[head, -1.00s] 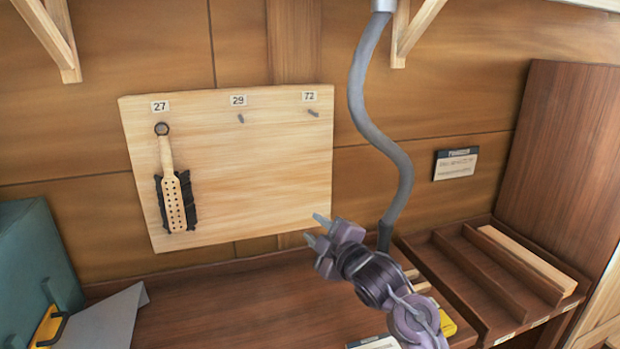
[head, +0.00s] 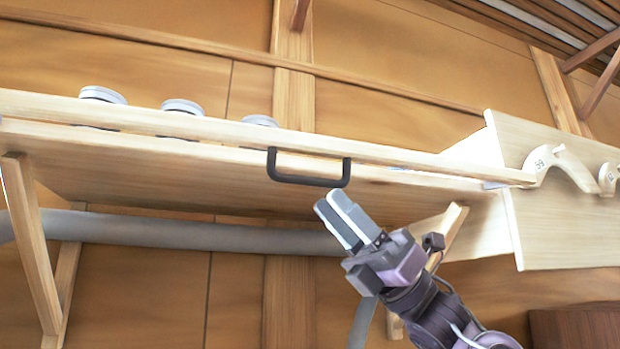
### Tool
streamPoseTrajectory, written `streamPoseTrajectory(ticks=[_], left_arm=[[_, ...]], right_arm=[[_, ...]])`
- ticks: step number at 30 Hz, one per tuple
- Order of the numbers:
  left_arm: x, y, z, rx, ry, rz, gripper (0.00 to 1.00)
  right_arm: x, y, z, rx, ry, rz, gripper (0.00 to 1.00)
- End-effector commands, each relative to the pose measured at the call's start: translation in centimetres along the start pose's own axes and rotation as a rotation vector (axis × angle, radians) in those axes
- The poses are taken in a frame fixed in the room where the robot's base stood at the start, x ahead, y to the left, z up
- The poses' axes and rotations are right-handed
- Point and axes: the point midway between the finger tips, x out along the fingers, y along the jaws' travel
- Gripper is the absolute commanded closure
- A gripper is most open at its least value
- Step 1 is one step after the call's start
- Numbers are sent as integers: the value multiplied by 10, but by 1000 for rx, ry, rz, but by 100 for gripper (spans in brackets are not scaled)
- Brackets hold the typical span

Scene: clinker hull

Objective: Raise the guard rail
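The guard rail (head: 215,127) is a long pale wooden strip along the front edge of a wall shelf (head: 140,172). It runs from the left edge to the right end of the shelf. A black bar handle (head: 310,182) hangs at its middle. My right gripper (head: 331,203) is just below and right of the handle, its fingertips pointing up and left. Nothing shows between its fingers, which overlap closely from this angle, so their opening is unclear. Whether the fingertips touch the handle cannot be told. My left gripper is out of view.
Several round grey-white lids (head: 182,106) show above the rail. A pale board (head: 560,220) with curved, numbered wooden pieces (head: 565,168) is at the right. A grey pipe (head: 180,230) runs under the shelf, between wooden brackets (head: 30,240).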

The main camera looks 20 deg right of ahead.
Motion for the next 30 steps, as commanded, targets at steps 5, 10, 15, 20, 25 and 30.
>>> streamPoseTrajectory(ticks=[5,10,15,20,25,30], left_arm=[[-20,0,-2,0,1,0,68],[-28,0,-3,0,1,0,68],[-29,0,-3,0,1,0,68],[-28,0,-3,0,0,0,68],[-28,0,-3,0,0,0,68],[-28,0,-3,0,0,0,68]], right_arm=[[34,1,3,2,-1,3,68],[51,0,2,3,-1,1,68],[55,0,0,1,-1,-1,68],[55,0,0,2,-1,-1,68],[54,0,0,2,-1,-1,87],[54,0,0,2,-1,-1,100]])
